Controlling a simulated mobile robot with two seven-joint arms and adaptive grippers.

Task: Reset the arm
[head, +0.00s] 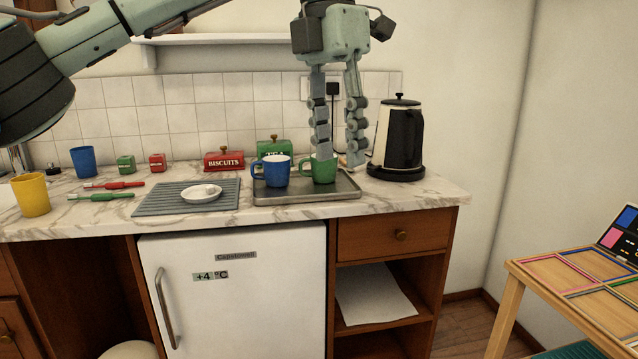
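My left gripper (338,160) points straight down over the right part of the metal tray (330,193). Its two fingers are spread apart, with the tips at the green mug (319,170). One finger overlaps the mug in the picture and the other is at its right; I cannot tell whether they touch it. The green mug stands upright on the tray. A blue mug (276,172) stands beside it on the left. My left arm (105,30) reaches in from the upper left. My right gripper is not in view.
A black and white kettle (400,140) stands close right of the tray. Behind are a green tea tin (272,146) and a red biscuits tin (224,160). A grey mat (160,204) with a white dish (202,194) lies left. A shelf (215,39) runs above.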

